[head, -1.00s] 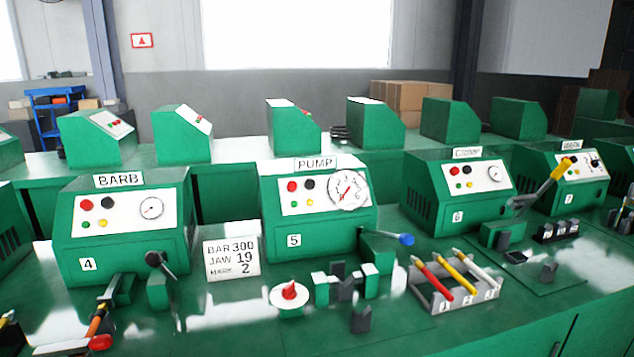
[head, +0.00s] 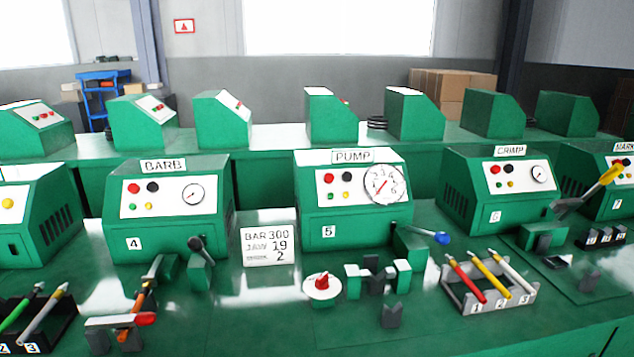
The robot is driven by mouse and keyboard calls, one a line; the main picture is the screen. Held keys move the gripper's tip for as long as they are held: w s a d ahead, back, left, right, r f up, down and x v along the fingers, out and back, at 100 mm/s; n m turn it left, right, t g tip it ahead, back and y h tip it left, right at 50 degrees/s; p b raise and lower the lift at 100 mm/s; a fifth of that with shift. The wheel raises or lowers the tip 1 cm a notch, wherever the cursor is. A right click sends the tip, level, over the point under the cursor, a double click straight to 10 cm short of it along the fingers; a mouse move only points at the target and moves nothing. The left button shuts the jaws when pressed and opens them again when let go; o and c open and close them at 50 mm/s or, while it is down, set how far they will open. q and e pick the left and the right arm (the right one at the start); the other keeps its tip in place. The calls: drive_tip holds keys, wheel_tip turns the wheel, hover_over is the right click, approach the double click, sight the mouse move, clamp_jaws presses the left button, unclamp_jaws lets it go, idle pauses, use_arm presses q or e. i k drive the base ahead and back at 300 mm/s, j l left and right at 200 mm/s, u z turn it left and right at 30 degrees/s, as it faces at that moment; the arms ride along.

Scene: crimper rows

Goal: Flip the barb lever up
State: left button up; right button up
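The barb machine (head: 168,205) is a green box with a BARB sign and the number 4, left of centre in the head view. Its front panel has a red and a black button, two small lamps and a round gauge. The barb lever (head: 201,249) sticks out low at its front right, with a dark round end at the top, above a small green block. An orange and steel part with a red end (head: 137,317) lies in front of the machine. Neither of my grippers shows in the head view.
Right of the barb machine stands a white card (head: 269,246) reading BAR 300, JAW 19, 2. The pump machine (head: 354,205) has a blue-tipped lever (head: 441,238). A pen rack (head: 487,300) and a red knob (head: 322,284) are on the bench. Bare bench lies before the card.

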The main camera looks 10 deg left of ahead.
sight(194, 243)
drive_tip(key=i+l+u, duration=0.15)
drive_tip(key=l+u, duration=0.2)
drive_tip(key=u, duration=0.15)
drive_tip(key=i+l+u, duration=0.1)
drive_tip(key=l+u, duration=0.7)
drive_tip(key=u, duration=0.15)
drive_tip(key=i+l+z, duration=0.1)
drive_tip(key=z, duration=0.2)
drive_tip(key=l, duration=0.1)
